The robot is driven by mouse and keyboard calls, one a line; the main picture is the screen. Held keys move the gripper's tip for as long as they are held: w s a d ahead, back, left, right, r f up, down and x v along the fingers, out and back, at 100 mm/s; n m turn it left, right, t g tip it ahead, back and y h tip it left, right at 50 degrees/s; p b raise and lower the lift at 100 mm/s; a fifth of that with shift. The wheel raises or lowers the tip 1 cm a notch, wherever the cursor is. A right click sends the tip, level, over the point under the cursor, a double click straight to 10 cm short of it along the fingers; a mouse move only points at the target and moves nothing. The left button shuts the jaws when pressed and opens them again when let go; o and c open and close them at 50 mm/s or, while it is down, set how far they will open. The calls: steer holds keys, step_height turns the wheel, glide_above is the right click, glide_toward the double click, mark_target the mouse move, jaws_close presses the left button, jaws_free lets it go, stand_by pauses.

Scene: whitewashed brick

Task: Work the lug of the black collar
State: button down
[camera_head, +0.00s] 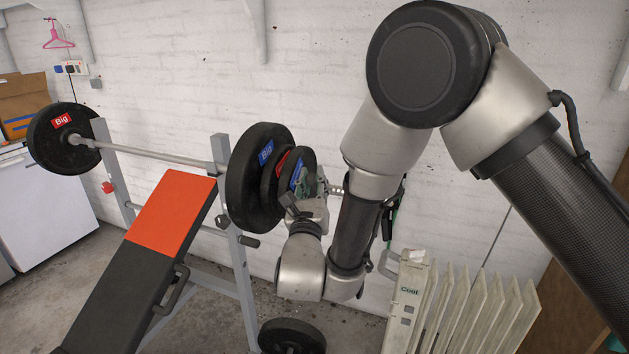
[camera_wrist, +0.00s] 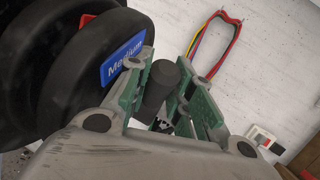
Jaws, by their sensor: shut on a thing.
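A dark, rounded lug of the black collar (camera_wrist: 161,84) shows in the wrist view between the green finger pads of my gripper (camera_wrist: 166,88). The pads are shut on it from either side. The rest of the collar is mostly hidden by the fingers and the wrist. In the head view my gripper (camera_head: 308,183) is at the outer face of the plates on the barbell's right end. My wrist hides most of the collar there.
Black plates (camera_head: 245,178) load the barbell (camera_head: 150,153), which rests on the rack (camera_head: 241,275). A red and black bench (camera_head: 172,212) is at left. A loose plate (camera_head: 292,337) lies below. A white radiator (camera_head: 465,310) stands right of my wrist.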

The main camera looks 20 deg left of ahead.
steer(key=c, duration=1.2)
jaws_free()
steer(key=shift+s+a+f, duration=0.1)
steer(key=shift+a+f, duration=0.05)
steer(key=shift+a, duration=0.15)
steer(key=shift+o, duration=0.2)
steer(key=v, duration=1.2)
